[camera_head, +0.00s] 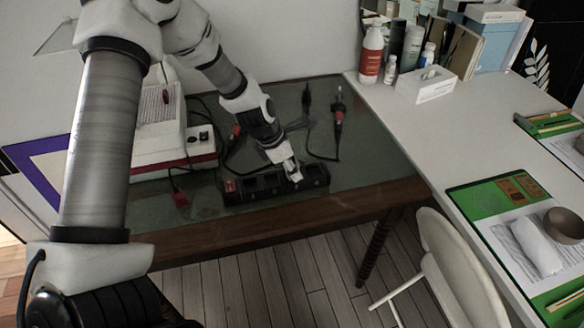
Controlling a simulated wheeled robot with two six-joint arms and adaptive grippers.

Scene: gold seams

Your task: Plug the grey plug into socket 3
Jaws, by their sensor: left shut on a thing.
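A black power strip (259,189) with a red switch at its left end lies near the front edge of the green-topped table. My left gripper (292,170) points down over the strip's right half. It is shut on a small pale thing that looks like the grey plug (295,177). The fingers hide most of the plug, and I cannot tell whether it is in a socket or just above one. The socket numbers are too small to read. My right gripper is not in view.
A red plug (181,200) lies on a cable left of the strip. A white and red machine (160,145) stands at the back left. Cables and red-and-black tools (338,114) lie behind the strip. A white table (410,125) adjoins at right, with a white chair (452,262) before it.

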